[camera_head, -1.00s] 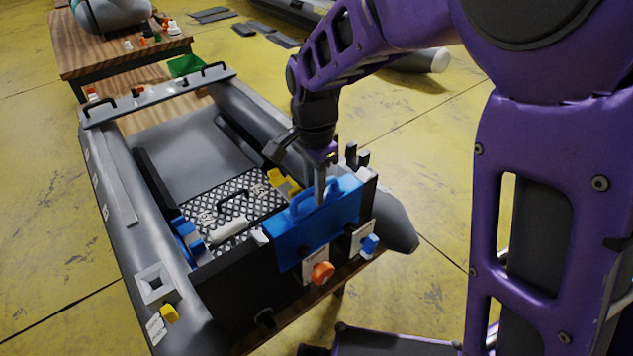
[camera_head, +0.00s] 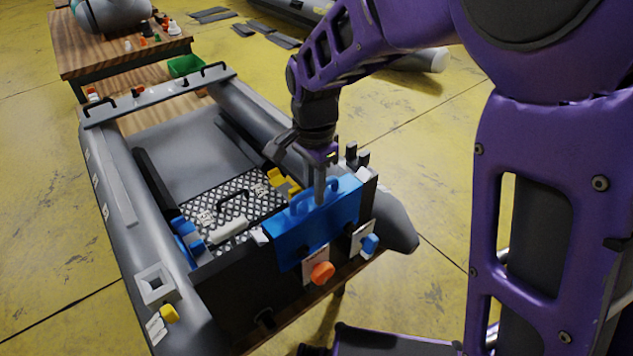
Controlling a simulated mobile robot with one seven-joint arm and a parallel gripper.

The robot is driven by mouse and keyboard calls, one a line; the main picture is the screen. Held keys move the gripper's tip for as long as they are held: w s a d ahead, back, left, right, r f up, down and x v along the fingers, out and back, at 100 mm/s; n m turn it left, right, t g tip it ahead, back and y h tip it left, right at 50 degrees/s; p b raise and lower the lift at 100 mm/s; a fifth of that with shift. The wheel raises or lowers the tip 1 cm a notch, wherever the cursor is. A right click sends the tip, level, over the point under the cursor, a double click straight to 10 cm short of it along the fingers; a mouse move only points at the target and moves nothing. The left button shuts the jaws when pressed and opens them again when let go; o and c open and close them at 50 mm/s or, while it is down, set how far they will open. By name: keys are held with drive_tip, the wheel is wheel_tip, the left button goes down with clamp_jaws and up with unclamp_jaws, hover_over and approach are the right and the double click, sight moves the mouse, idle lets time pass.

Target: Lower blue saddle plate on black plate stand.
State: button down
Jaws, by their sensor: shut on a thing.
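The blue saddle plate (camera_head: 312,230) with a loop handle on top sits over the top edge of a black upright board (camera_head: 228,293) at the near end of the grey inflatable boat. I take this board to be the black plate stand. The plate's front face hangs down the board's near side. My gripper (camera_head: 319,196) points down from above and is shut on the plate's handle. Whether the plate rests fully on the board or hangs just above it cannot be told.
The grey boat (camera_head: 190,335) lies on a wooden table. Orange (camera_head: 322,271) and blue (camera_head: 370,243) knobs stick out below and beside the plate. Black posts (camera_head: 357,157) stand right of my gripper. A checkered hatch panel (camera_head: 225,212) lies behind the board.

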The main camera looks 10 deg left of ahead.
drive_tip(key=shift+r, duration=0.1)
drive_tip(key=shift+r+p, duration=2.25)
drive_tip(key=shift+r, duration=0.45)
wheel_tip(320, 180, up, 10)
drive_tip(key=shift+r, duration=0.1)
